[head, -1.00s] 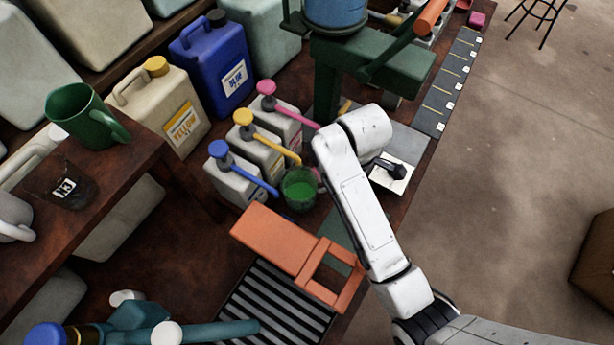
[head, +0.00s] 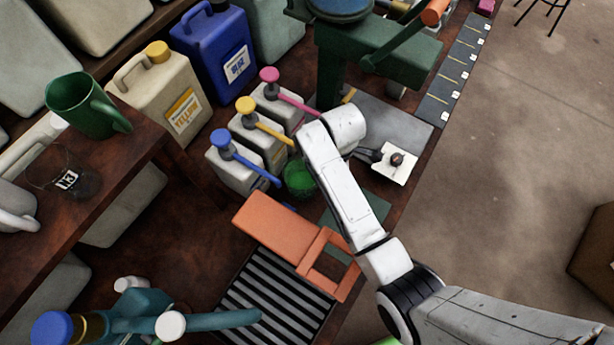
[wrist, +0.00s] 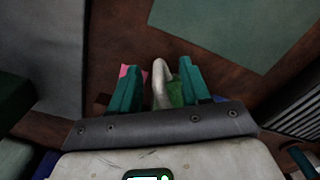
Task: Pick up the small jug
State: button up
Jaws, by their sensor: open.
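A small jug with green contents (head: 300,178) stands by the pump spouts in the head view, partly hidden behind my white arm. In the wrist view a pale curved handle (wrist: 160,84) and a green patch (wrist: 176,93) show between my fingers, most likely parts of this jug. My gripper (wrist: 158,72) is open, with one teal finger on each side of the handle. I cannot tell whether either finger touches it. A larger green jug (head: 84,106) and a clear jug (head: 72,182) stand on the raised shelf at left.
Pump bottles with blue (head: 222,138), yellow (head: 246,104) and pink (head: 269,75) heads stand close left of the jug. An orange frame (head: 278,225) and a slatted grate (head: 258,295) lie in front. A green press (head: 385,50) stands behind. A white card (head: 395,173) lies to the right.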

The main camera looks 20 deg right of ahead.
notch_tip(320, 180, down, 2)
jog(key=shift+f, duration=0.1)
grip_shut()
dwell(0.5)
